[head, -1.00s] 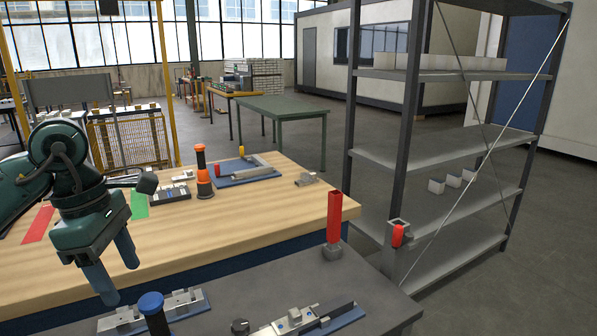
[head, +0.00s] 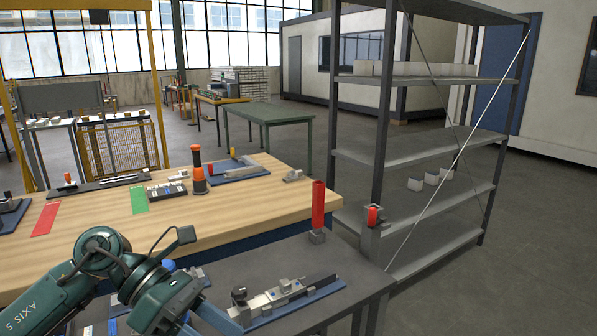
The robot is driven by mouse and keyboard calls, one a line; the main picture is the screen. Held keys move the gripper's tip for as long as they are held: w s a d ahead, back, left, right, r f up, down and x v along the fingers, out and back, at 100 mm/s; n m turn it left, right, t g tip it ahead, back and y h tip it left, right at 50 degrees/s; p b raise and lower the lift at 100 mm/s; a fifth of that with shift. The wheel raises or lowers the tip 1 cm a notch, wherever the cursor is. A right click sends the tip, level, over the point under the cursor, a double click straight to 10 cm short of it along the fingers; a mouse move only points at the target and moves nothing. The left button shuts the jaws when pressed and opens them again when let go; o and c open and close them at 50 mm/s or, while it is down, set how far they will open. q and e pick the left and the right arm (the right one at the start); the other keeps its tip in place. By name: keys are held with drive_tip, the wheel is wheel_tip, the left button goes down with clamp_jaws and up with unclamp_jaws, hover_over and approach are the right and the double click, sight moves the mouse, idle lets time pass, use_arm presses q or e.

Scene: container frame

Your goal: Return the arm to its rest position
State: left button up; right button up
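My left arm, dark teal, comes in at the lower left of the head view and reaches in front of the grey bench. Its gripper (head: 205,322) points down at the bottom edge. A blue finger shows there, but the tips are cut off or hidden, so its opening cannot be told. No held object shows. The grey bench (head: 225,268) lies behind and right of the gripper. The arm hides part of a fixture on that bench. My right gripper is not in view.
A blue-based fixture with metal parts (head: 290,298) lies right of my gripper. A red tube (head: 318,205) stands upright in a holder near the bench's far edge. A wooden table (head: 250,210) with tools is behind. Grey shelves (head: 410,150) stand at right, with open floor beyond.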

use_arm(q)
drive_tip(key=d+r+n+t+h, duration=0.2)
drive_tip(key=d+n+t+h, duration=0.3)
drive_tip(key=n+h, duration=0.55)
drive_tip(key=w+a+f+n+t+y, duration=0.1)
drive_tip(key=a+f+n+t+y, duration=0.3)
drive_tip(key=f+n+t+y, duration=0.85)
drive_tip(key=w+a+f+n+t+y, duration=0.2)
drive_tip(key=f+n, duration=0.5)
drive_tip(key=n, duration=1.2)
drive_tip(key=s+a+f+n+g+y, duration=0.3)
drive_tip(key=s+f+n+g, duration=0.3)
drive_tip(key=s+f, duration=0.6)
drive_tip(key=shift+f+y, duration=0.45)
drive_tip(key=shift+y, duration=0.15)
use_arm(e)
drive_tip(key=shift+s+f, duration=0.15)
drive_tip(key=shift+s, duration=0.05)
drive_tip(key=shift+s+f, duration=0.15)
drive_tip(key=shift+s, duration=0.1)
